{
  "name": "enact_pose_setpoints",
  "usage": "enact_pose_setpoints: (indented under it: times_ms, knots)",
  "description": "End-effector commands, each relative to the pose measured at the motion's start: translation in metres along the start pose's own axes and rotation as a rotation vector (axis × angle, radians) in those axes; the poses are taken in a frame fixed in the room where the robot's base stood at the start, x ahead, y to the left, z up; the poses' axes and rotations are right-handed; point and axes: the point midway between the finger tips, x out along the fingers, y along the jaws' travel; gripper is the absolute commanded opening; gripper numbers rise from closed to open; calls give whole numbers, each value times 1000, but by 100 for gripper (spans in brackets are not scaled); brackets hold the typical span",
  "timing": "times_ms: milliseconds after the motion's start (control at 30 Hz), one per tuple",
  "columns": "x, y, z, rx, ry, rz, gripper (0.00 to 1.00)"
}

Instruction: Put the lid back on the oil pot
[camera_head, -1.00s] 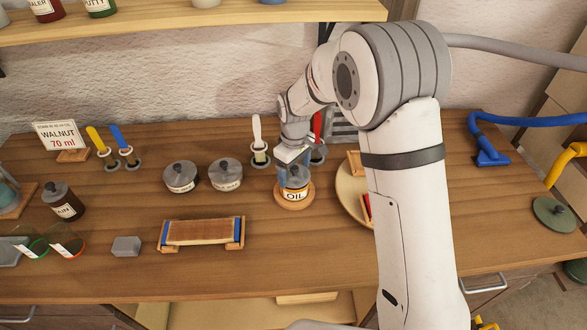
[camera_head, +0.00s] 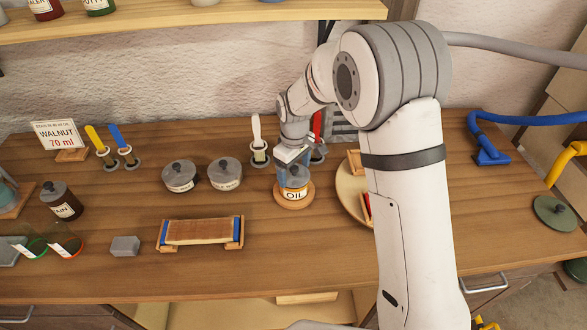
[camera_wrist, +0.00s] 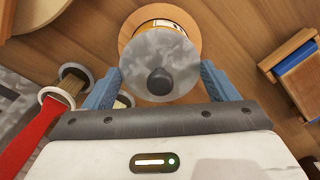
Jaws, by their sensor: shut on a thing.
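The oil pot (camera_head: 293,196) stands on a round wooden coaster (camera_head: 281,203) near the middle of the bench, its OIL label facing the head camera. My gripper (camera_head: 293,173) is directly over it, pointing down. In the wrist view, the blue fingers of my gripper (camera_wrist: 159,75) are shut on the round grey lid (camera_wrist: 158,50), one at each side, with its dark knob between them. The lid covers most of the pot's top in that view. A strip of the pot's label (camera_wrist: 160,23) shows past its edge. I cannot tell whether the lid touches the rim.
Two grey-lidded pots (camera_head: 180,177) (camera_head: 225,174) stand left of the oil pot. White- and red-handled brushes stand in holders behind my gripper. A round wooden board (camera_head: 350,191) is close on the right. A wooden rack (camera_head: 202,231) lies in front; the bench between is clear.

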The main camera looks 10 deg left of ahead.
Motion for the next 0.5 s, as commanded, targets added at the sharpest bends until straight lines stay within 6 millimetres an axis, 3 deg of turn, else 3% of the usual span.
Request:
enact_pose_setpoints:
  times_ms: [333,367,500]
  knots:
    - [0,0,0,0,0,0,58]
    - [0,0,0,-1,0,0,80]
    - [0,0,0,-1,0,0,92]
